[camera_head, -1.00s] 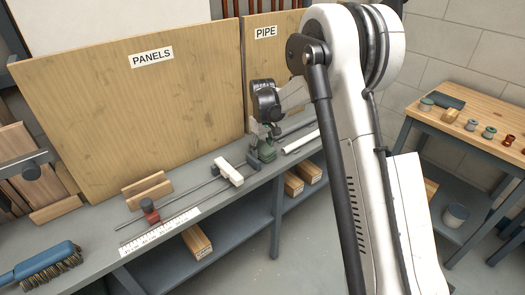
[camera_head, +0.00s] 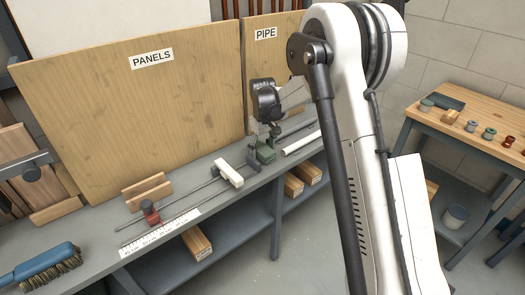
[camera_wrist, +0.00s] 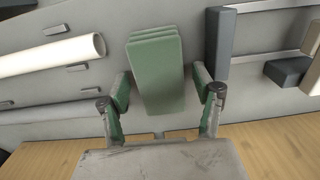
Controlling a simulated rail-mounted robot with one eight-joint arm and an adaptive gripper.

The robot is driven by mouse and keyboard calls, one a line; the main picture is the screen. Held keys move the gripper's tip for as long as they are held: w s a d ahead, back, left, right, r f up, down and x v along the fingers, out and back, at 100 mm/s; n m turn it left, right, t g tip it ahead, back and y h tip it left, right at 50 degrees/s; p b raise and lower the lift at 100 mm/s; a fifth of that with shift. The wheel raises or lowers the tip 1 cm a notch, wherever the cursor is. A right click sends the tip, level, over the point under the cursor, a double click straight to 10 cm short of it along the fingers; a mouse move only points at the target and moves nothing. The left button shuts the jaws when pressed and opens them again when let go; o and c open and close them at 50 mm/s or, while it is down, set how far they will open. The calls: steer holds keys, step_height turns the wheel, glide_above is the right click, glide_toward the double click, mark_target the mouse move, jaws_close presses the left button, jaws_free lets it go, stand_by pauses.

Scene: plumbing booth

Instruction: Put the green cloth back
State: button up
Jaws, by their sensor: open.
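The green cloth (camera_wrist: 157,75) is a folded, layered block in the wrist view, over the grey bench top. My gripper (camera_wrist: 161,82) is open, with one green-padded finger on each side of the cloth. Narrow gaps show between the fingers and the cloth, so it does not look gripped. In the head view, my gripper (camera_head: 268,137) is low over the bench before the PIPE panel, with the green cloth (camera_head: 265,152) at its fingertips. The cloth's underside is hidden.
A white pipe (camera_wrist: 52,55) lies left of the cloth in the wrist view; dark grey blocks (camera_wrist: 287,71) are at right. On the bench (camera_head: 100,250) are a white-jawed clamp (camera_head: 229,173) and a blue brush (camera_head: 42,264). The PIPE panel (camera_head: 270,60) stands close behind.

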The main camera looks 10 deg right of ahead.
mark_target(263, 149)
step_height(263, 149, up, 11)
steer(key=p, duration=0.1)
steer(key=s+r+m+t, duration=0.1)
steer(key=s+r+t, duration=0.1)
steer(key=s+r, duration=0.65)
steer(key=s+r+m+t, duration=0.1)
steer(key=s+r, duration=0.4)
steer(key=s, duration=0.6)
steer(key=s+f+m+t, duration=0.1)
steer(key=s+t, duration=0.1)
steer(key=s, duration=0.8)
steer(key=s+f+m+t, duration=0.2)
steer(key=s, duration=0.8)
steer(key=shift+s+f, duration=0.3)
steer(key=shift+s, duration=0.05)
